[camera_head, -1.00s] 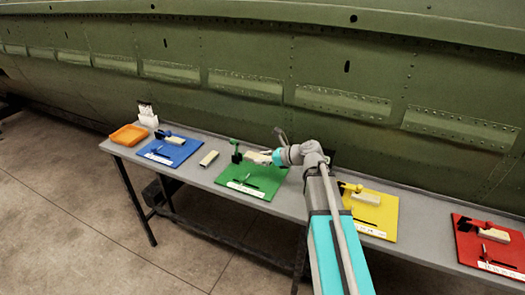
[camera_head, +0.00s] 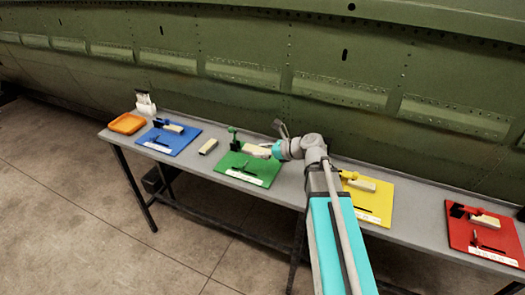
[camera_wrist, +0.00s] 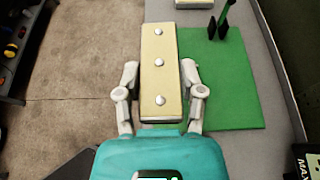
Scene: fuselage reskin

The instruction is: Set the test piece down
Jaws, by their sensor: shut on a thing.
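My gripper (camera_wrist: 160,98) is shut on the test piece (camera_wrist: 159,55), a cream block with three pale rivet heads in a row along its top. The fingers grip its long sides near the end closest to the wrist. In the head view the test piece (camera_head: 257,151) points left from my gripper (camera_head: 270,151), at the green mat (camera_head: 238,167) and near its green upright fixture (camera_head: 233,141). In the wrist view the test piece overlaps the edge strip of the green mat (camera_wrist: 230,90). I cannot tell whether it touches anything below.
A loose cream block (camera_head: 208,146) lies on the grey table (camera_head: 200,172) between the green and blue mat (camera_head: 168,141). An orange tray (camera_head: 127,124) is at the far left. Yellow (camera_head: 375,205) and red (camera_head: 475,243) mats lie right. The green fuselage (camera_head: 300,60) rises behind.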

